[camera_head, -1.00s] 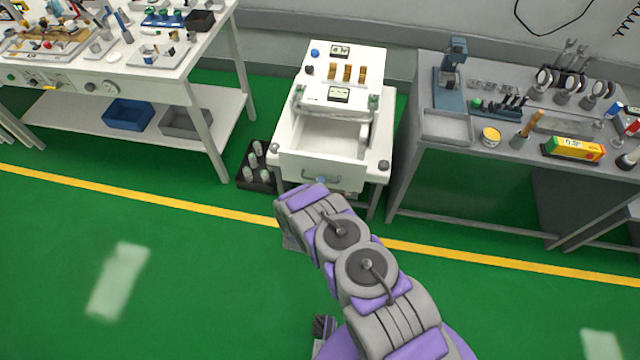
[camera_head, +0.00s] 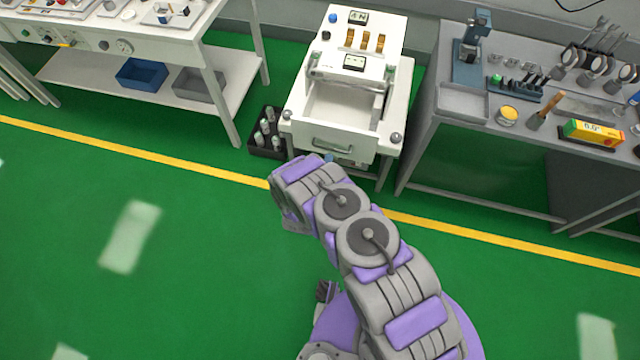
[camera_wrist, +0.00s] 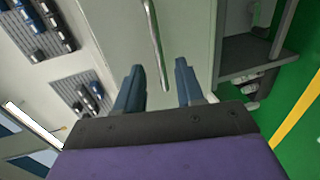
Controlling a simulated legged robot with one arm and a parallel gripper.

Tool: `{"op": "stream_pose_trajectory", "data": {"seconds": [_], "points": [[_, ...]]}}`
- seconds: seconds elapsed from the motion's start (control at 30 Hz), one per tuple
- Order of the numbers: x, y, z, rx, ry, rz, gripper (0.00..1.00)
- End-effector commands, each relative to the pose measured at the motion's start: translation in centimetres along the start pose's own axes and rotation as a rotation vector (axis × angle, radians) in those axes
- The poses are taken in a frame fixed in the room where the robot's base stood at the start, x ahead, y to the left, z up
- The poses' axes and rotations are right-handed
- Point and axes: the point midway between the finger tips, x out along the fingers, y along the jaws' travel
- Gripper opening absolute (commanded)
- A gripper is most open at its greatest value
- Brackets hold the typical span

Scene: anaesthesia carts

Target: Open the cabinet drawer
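The white cabinet (camera_head: 303,108) stands in the upper middle of the head view. Its top drawer (camera_head: 326,139) is pulled out, and its empty inside shows from above. The drawer's grey bar handle (camera_head: 333,147) is on its front; it also shows as a pale bar (camera_wrist: 156,42) in the wrist view. My gripper (camera_wrist: 160,78) has two blue fingers spread apart. The near end of the handle appears between the fingertips, with no finger visibly pressing on it. In the head view my arm hides most of the gripper, just in front of the drawer.
A grey workbench (camera_head: 440,112) with tools stands close at the cabinet's right. A white bench (camera_head: 155,50) with a lower shelf is at the left. A black crate of bottles (camera_head: 266,150) sits on the floor beside the cabinet. The green floor in front is clear.

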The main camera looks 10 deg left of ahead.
Motion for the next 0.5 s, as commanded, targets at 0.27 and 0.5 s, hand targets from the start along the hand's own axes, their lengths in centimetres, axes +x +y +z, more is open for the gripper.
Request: {"op": "stream_pose_trajectory", "data": {"seconds": [0.27,0.5], "points": [[-6.4,0.0,-0.2,-0.006,0.005,-0.004,0.38],[-10.3,-0.1,-0.2,-0.004,0.003,-0.005,0.38]]}}
